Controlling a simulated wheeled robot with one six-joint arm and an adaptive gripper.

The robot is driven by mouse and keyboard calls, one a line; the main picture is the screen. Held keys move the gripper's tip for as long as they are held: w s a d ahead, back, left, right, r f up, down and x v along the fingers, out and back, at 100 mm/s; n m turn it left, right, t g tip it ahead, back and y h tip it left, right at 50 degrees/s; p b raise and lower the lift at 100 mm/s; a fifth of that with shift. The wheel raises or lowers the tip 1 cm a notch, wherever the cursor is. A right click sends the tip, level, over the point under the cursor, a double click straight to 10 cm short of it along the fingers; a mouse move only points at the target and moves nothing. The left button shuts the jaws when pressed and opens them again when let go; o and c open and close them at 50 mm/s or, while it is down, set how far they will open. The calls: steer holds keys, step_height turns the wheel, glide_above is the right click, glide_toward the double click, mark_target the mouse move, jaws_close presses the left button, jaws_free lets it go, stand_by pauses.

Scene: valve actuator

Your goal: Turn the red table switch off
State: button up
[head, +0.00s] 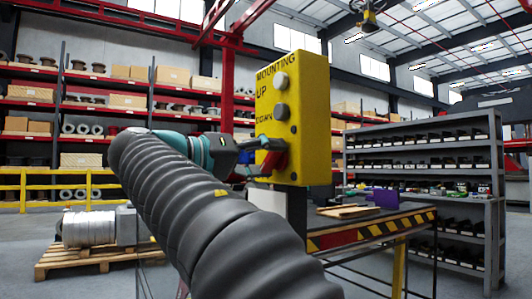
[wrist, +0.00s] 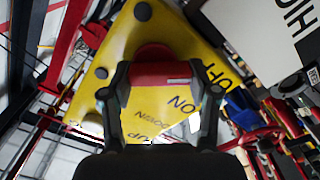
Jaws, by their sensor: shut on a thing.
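The red switch (wrist: 160,74) is a red knob with a pale line mark, on the lower part of a yellow control box (head: 313,120). In the wrist view it sits between the two fingers of my gripper (wrist: 162,84), which is shut on it. The word ON shows on the box beside the knob. In the head view the red switch (head: 281,160) is partly hidden behind my gripper (head: 267,155). Which mark the pale line points to is hard to tell.
Above the switch, the box carries a grey button (head: 281,112) and a pale button (head: 281,80). A workbench (head: 368,229) with a striped edge stands beside the box. Shelves (head: 427,170) stand behind on the right. A pallet with a coil (head: 88,229) is at left.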

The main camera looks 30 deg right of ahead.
steer(key=shift+n, duration=0.3)
steer(key=o, duration=1.2)
steer(key=shift+c, duration=0.2)
steer(key=a, duration=0.7)
steer(key=shift+a, duration=0.25)
steer(key=shift+s, duration=0.1)
